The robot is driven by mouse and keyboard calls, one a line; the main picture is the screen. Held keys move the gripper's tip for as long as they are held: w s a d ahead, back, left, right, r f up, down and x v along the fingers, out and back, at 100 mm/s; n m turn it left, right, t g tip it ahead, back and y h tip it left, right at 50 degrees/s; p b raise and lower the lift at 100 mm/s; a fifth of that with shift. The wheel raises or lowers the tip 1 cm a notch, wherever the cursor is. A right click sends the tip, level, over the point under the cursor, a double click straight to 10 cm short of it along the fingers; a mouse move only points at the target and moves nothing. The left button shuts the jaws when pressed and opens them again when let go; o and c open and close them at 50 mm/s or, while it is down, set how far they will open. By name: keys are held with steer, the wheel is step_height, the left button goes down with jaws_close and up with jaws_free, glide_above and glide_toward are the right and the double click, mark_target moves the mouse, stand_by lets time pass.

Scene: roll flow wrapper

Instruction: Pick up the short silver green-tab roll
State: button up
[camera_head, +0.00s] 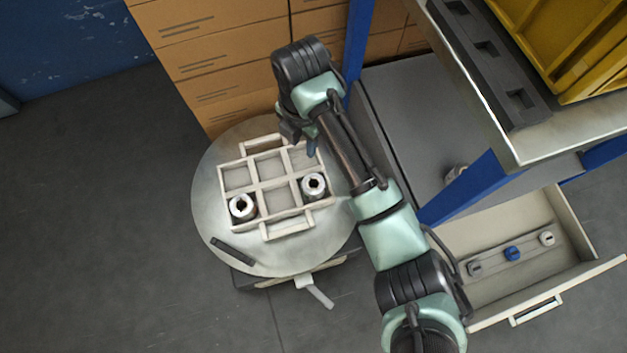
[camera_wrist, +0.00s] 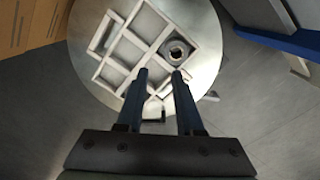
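Two short silver rolls stand upright in compartments of a white divided tray (camera_head: 261,183) on the round table. One silver roll (camera_head: 242,207) is in the front left compartment; the other silver roll (camera_head: 314,185) is in the front right one. I cannot make out a green tab on either. My gripper (camera_head: 302,148) is above the tray's back right part. In the wrist view my gripper (camera_wrist: 159,74) has its fingers apart with nothing between them. One silver roll (camera_wrist: 176,51) shows there just beyond the right fingertip; the other is not clearly visible.
The round metal table (camera_head: 212,176) has a dark bar (camera_head: 233,250) near its front left edge. Cardboard boxes (camera_head: 215,50) stand behind it. At right are a blue-framed bench (camera_head: 548,136) and an open drawer (camera_head: 560,215) holding small knobs. Floor at left is clear.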

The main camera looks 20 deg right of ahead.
step_height(320, 180, down, 2)
steer(key=s, duration=0.1)
steer(key=b, duration=0.6)
glide_above(307, 179)
steer(key=shift+g, duration=0.3)
steer(key=f, duration=0.8)
steer(key=shift+d, duration=0.25)
steer(key=f+b, duration=0.5)
steer(key=shift+a, duration=0.25)
steer(key=shift+r, duration=0.1)
jaws_close()
